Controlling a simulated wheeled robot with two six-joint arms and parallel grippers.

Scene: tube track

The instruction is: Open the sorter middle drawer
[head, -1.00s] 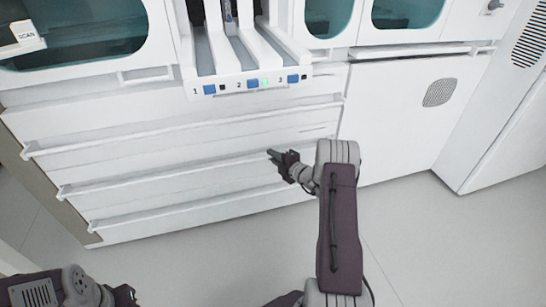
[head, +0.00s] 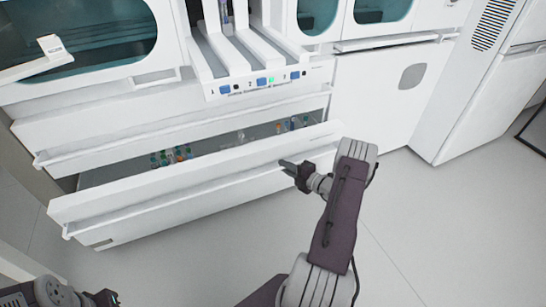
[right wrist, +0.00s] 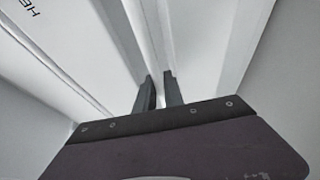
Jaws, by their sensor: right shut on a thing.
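The sorter middle drawer (head: 170,189) is pulled out in the head view, with its long white front standing away from the cabinet. Several small tubes with coloured caps (head: 172,156) show inside it. My right gripper (head: 284,163) is at the right part of the drawer front and shut on its handle lip. In the right wrist view the two dark fingertips (right wrist: 160,82) straddle a thin white ridge, the handle lip (right wrist: 153,35). My left gripper (head: 106,297) is at the bottom left corner, partly cut off, and its jaws are unclear.
The track with numbered lanes (head: 262,82) juts out above. White cabinets (head: 385,105) stand to the right. The floor (head: 440,240) in front is clear.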

